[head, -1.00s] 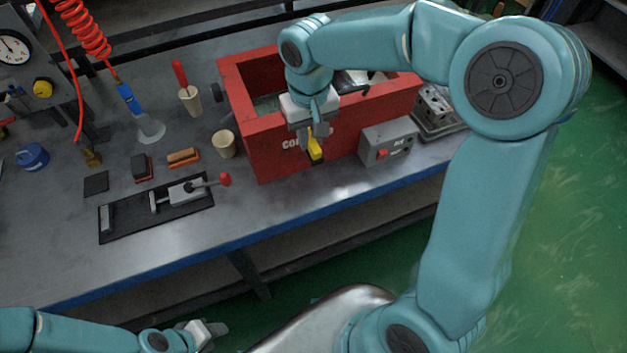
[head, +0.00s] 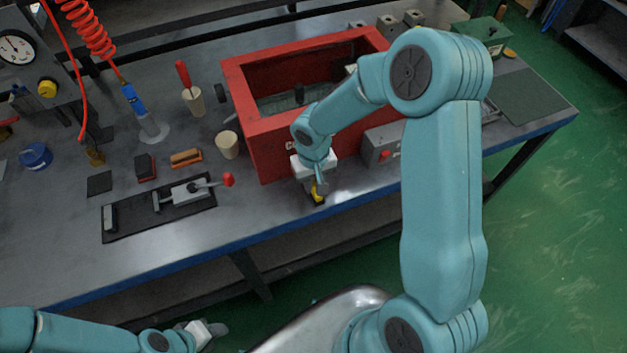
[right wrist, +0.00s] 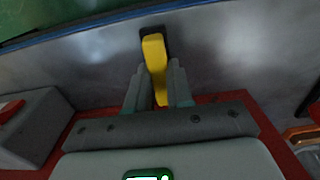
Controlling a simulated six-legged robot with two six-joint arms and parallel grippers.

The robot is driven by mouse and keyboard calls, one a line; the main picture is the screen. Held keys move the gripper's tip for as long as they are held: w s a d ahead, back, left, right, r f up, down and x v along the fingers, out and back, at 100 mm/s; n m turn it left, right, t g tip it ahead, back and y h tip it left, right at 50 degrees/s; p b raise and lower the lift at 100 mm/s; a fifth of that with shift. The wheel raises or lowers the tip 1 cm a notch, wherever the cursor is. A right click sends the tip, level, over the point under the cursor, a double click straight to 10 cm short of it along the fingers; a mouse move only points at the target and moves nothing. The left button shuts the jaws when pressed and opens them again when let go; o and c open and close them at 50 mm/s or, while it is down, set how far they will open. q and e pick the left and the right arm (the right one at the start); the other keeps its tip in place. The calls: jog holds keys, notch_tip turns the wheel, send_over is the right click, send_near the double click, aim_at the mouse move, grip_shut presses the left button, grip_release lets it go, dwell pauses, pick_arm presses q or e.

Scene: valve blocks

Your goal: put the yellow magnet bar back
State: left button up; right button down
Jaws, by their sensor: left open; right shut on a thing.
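The yellow magnet bar (head: 318,195) has a dark far end and is gripped in my right gripper (head: 314,185), in front of the red box. In the right wrist view the yellow magnet bar (right wrist: 155,62) sticks out from between the fingers of my right gripper (right wrist: 158,88). Its dark end lies over the grey bench top; I cannot tell whether it touches. My left gripper (head: 207,331) is open and empty, low in the head view, off the bench's front edge.
The red box (head: 270,148) stands open-topped behind my right gripper. A grey control box (head: 376,147) with a red button is to its right. Front bench is clear.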

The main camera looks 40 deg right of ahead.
aim_at(314, 184)
jog(key=shift+s+r, duration=0.1)
jog(key=shift+f, duration=0.2)
jog(key=c, duration=1)
grip_release()
jog(key=shift+r, duration=0.1)
notch_tip(314, 184, up, 12)
jog(key=shift+r, duration=0.15)
